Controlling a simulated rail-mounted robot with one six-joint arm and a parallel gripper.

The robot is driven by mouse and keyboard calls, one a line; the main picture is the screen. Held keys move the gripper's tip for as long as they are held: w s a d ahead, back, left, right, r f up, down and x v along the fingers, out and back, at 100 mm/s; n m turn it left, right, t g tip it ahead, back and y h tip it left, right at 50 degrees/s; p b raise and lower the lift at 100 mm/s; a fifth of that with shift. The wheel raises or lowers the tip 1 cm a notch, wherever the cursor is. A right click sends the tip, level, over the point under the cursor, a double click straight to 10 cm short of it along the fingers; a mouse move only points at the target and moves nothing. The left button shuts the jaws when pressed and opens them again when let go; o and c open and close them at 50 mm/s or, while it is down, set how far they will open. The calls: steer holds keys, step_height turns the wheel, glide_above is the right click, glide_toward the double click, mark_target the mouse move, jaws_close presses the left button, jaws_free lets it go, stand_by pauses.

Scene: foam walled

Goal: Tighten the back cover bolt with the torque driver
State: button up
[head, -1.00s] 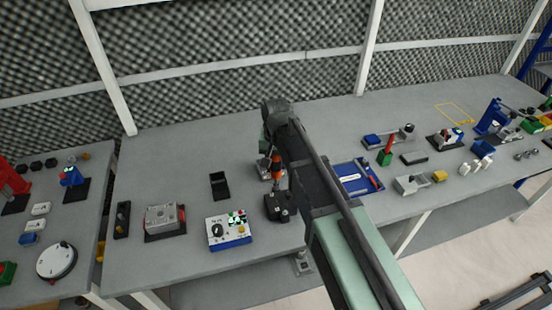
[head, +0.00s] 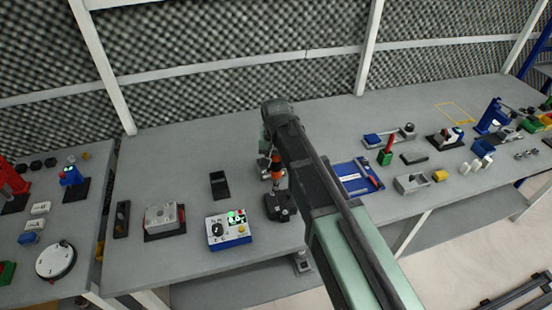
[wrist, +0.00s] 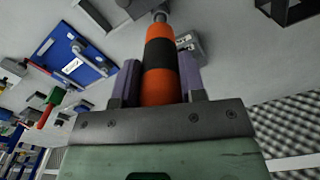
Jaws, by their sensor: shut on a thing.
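The orange-and-black torque driver (wrist: 161,65) is in my gripper (wrist: 158,85); the gripper is shut on its handle. In the head view the driver (head: 276,166) shows orange below the arm's end, roughly upright. It is just behind a black block (head: 278,207) on the grey bench. In the wrist view the driver's metal tip end is near a dark block (wrist: 138,7) cut off by the top edge; I cannot tell whether they touch. No back cover bolt can be made out. A grey housing (head: 160,217) on a black base stands at the left.
A control box (head: 229,230) with a dial and a lit green lamp stands left of the black block. A black tray (head: 219,184) lies behind it. A blue tray (head: 362,177) and a green holder (head: 385,157) are to the right. The bench's back left is clear.

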steer(key=shift+r+p, duration=2.45)
steer(key=shift+r, duration=0.05)
